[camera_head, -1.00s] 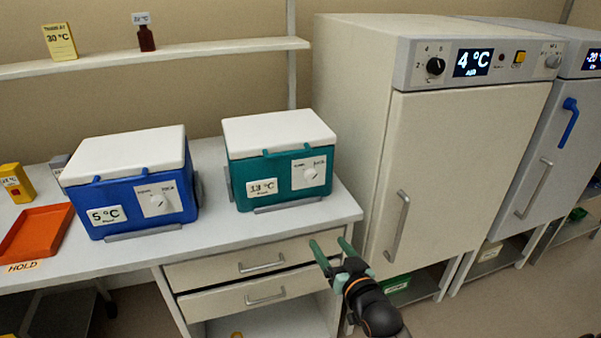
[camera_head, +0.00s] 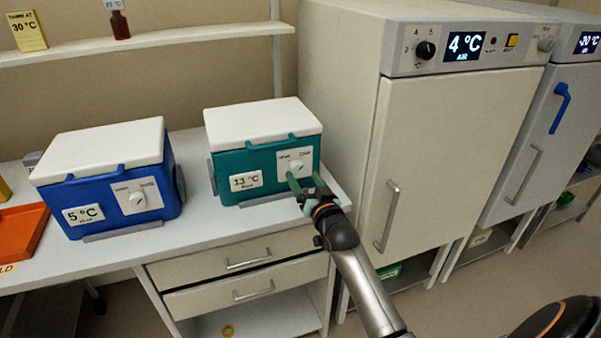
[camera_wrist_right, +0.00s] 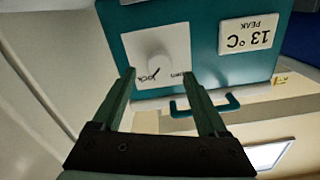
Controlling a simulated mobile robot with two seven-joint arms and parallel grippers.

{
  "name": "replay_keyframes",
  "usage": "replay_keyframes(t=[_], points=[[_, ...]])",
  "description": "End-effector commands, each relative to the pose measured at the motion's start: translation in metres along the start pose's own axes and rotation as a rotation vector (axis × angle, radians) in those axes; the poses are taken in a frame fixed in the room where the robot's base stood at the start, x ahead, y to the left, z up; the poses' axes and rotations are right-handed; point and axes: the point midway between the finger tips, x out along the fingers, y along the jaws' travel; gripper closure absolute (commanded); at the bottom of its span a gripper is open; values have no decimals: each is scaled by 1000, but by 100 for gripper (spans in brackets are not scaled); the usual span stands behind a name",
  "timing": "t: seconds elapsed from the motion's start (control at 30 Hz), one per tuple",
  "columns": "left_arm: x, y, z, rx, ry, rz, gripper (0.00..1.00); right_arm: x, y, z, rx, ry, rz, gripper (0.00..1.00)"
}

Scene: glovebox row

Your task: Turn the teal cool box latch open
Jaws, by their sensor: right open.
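The teal cool box (camera_head: 230,165) with a white lid stands on the bench, its lid shut. Its latch, a round white knob (camera_head: 296,166) on a white plate, is on the right of its front face. In the right wrist view the box appears upside down, with the latch knob (camera_wrist_right: 159,67) beyond the fingertips. My right gripper (camera_head: 305,183) is open and empty, just in front of and slightly below the latch, apparently not touching it. In the wrist view its green fingers (camera_wrist_right: 160,85) are spread. My left gripper is not in view.
A blue cool box (camera_head: 105,185) stands left of the teal one, with an orange tray (camera_head: 18,232) at far left. A tall incubator cabinet (camera_head: 440,150) rises close on the right. Two drawers (camera_head: 245,258) lie under the bench.

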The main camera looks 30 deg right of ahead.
Motion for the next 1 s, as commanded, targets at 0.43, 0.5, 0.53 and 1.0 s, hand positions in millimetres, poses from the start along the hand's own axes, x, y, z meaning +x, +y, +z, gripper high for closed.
replay_keyframes(t=[0.43,0.5,0.53,1.0], points=[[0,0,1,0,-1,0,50,32,0,0,0,0,0,24],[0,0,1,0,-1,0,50,32,0,0,0,0,0,24],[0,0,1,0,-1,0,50,32,0,0,0,0,0,24],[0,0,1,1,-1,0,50,32,0,0,0,0,0,64]])
